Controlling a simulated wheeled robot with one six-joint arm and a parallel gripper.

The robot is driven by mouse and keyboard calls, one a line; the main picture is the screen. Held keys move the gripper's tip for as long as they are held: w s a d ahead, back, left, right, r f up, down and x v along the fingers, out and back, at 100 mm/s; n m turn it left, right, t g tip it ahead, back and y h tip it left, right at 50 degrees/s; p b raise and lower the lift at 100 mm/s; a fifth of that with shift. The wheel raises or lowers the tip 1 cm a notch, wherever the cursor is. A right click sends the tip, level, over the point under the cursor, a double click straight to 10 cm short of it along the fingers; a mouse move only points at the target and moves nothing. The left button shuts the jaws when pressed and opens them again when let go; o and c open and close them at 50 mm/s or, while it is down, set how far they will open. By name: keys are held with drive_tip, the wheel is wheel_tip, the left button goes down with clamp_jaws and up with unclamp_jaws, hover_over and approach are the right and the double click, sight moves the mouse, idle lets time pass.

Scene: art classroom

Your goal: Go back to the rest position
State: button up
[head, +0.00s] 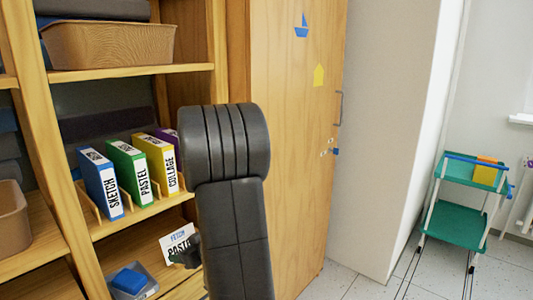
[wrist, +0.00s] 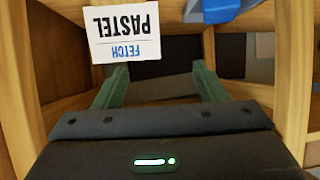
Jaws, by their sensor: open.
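My arm rises in front of the shelf unit in the head view, and its dark links cover part of the cabinet and shelves. My gripper (wrist: 160,76) shows in the wrist view with its two green fingers spread apart and nothing between them. In the head view, a small dark part of it shows low by the shelf, mostly hidden behind my arm. A white card reading "FETCH PASTEL" (wrist: 124,32) appears upside down in the wrist view, by the left fingertip. It also shows in the head view (head: 177,243); whether it touches the gripper I cannot tell.
Blue "SKETCH" (head: 101,184), green "PASTEL" (head: 129,172) and yellow "COLLAGE" (head: 157,162) binders stand on the middle shelf, with a purple one behind. A grey tray (head: 150,282) holds a blue item below. A green-shelved cart (head: 455,228) stands right; floor between is clear.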

drive_tip(key=w+d+m+t+h+p, duration=0.2)
drive_tip(key=w+d+m+t+h, duration=0.1)
drive_tip(key=d, duration=0.6)
drive_tip(key=shift+w+d+f+m+t+h, duration=0.2)
drive_tip(key=shift+w+m+t+h, duration=0.1)
drive_tip(key=shift+w+m, duration=0.75)
drive_tip(key=shift+w+f, duration=0.1)
drive_tip(key=shift+f, duration=0.05)
